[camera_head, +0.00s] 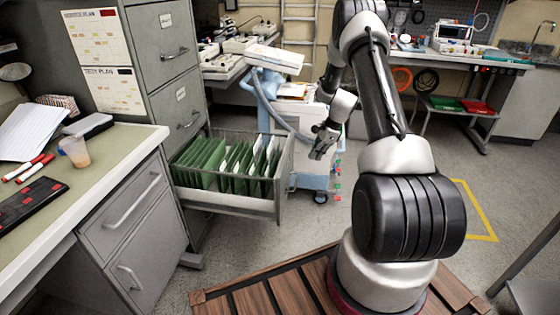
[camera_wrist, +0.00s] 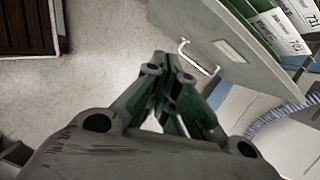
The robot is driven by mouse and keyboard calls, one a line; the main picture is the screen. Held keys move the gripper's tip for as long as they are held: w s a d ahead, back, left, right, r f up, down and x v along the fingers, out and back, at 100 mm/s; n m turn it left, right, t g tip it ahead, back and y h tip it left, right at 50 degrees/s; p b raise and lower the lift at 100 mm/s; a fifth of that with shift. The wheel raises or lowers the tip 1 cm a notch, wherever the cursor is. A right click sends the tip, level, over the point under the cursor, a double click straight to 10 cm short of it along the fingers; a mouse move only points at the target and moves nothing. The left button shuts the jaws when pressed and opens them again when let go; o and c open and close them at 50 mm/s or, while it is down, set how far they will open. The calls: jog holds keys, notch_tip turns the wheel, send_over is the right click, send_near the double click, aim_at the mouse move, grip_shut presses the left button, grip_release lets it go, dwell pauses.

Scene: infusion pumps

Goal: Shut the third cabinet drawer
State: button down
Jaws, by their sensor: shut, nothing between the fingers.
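The third drawer (camera_head: 284,178) of the grey filing cabinet (camera_head: 158,62) is pulled far out and holds green hanging folders (camera_head: 225,165). The two drawers above it are shut. My gripper (camera_head: 316,157) is just right of the open drawer's front panel, shut and empty. In the wrist view the drawer front (camera_wrist: 240,75) lies ahead and to the right, with its handle (camera_wrist: 198,58) and label. My fingertips (camera_wrist: 172,62) appear close beside the handle there; I cannot tell whether they touch it.
A desk (camera_head: 120,150) with papers, markers and a cup stands left of the drawer. A blue and white medical cart (camera_head: 308,120) with a hose stands behind my gripper. The floor (camera_head: 250,238) in front of the drawer is clear.

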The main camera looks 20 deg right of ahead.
jog(key=w+a+f+m, duration=0.3)
jog(key=w+a+f, duration=0.3)
jog(key=w+f, duration=0.1)
jog(key=shift+w+a+f+m+t, duration=0.3)
jog(key=shift+f+m+t, duration=0.1)
jog(key=shift+f, duration=0.2)
dwell(0.4)
